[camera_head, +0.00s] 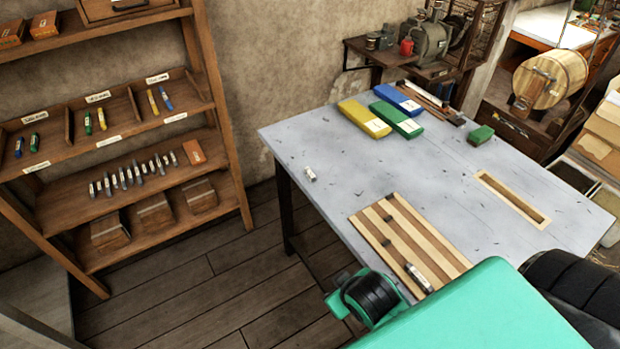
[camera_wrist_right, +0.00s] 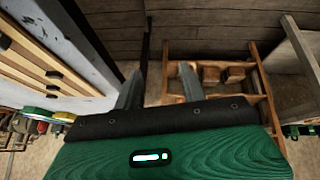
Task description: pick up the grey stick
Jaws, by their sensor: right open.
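A small grey-white stick (camera_head: 310,174) lies alone on the grey table (camera_head: 300,140) near its left edge. Another grey stick with a pale band (camera_head: 418,278) lies on the striped wooden board (camera_head: 440,252). Several similar grey sticks (camera_head: 130,175) stand in a row on a shelf at the left. My right gripper (camera_wrist_right: 159,82) is open and empty in the right wrist view, with the shelf beyond its fingers. In the head view my green arm enters from the lower right, and its fingertips cannot be made out. My left gripper is not in view.
A wooden shelf unit (camera_head: 230,165) holds blue, green and yellow sticks in labelled compartments. Yellow (camera_head: 364,118), green (camera_head: 398,119) and blue (camera_head: 399,98) boxes sit at the table's back. A framed slot (camera_head: 513,198) is at the right. The table's middle is clear.

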